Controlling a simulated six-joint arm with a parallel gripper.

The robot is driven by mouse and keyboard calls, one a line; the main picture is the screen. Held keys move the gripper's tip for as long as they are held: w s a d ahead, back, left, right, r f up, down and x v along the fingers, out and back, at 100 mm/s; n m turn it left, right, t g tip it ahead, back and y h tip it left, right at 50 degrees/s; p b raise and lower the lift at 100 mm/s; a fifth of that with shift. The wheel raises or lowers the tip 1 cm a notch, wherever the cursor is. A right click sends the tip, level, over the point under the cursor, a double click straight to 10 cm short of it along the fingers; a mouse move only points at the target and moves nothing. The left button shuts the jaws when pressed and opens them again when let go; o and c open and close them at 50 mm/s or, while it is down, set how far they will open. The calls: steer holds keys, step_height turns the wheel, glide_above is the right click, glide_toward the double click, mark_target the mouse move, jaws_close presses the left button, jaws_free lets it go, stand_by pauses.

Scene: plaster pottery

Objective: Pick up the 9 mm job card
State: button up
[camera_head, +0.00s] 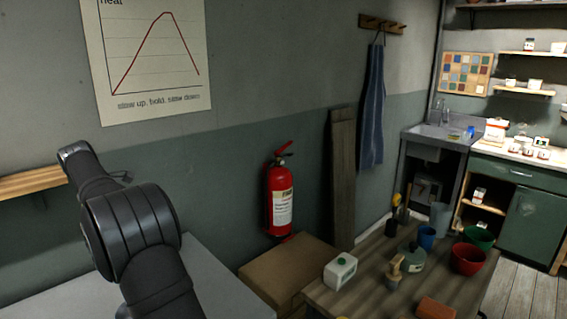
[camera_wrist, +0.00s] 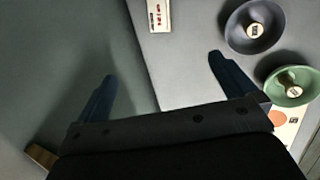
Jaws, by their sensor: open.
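My gripper (camera_wrist: 161,66) shows in the wrist view with its two dark blue fingers wide apart and nothing between them. Beyond the fingertips, at the top of the picture, a small white card (camera_wrist: 158,15) with red and dark marks lies on a pale grey surface. A second pale card (camera_wrist: 284,126) with an orange round mark is at the right, partly hidden by a green dish and my gripper. The print is too small to tell which is the 9 mm job card. Neither card is seen in the head view, and my gripper is not clear there.
A dark dish (camera_wrist: 236,38) and a green dish (camera_wrist: 273,88), each with a labelled centre, lie right of the fingers. The pale surface (camera_wrist: 180,75) between is clear. In the head view, a wooden table (camera_head: 350,297) with bowls and a jug stands at lower right.

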steer(key=w+f+m, duration=0.2)
steer(key=f+m, duration=0.4)
steer(key=f, duration=0.2)
steer(key=w+f+m+y, duration=0.1)
steer(key=w+f+m, duration=0.2)
steer(key=f+m, duration=0.4)
steer(key=w+f+m, duration=0.3)
steer(key=f+m, duration=0.3)
steer(key=f, duration=0.2)
steer(key=shift+w+a+f+m+g, duration=0.2)
steer(key=shift+a+f+m+g, duration=0.1)
steer(key=shift+a+f, duration=0.05)
steer(key=shift+x, duration=2.7)
steer(key=shift+d, duration=0.1)
steer(key=c, duration=0.7)
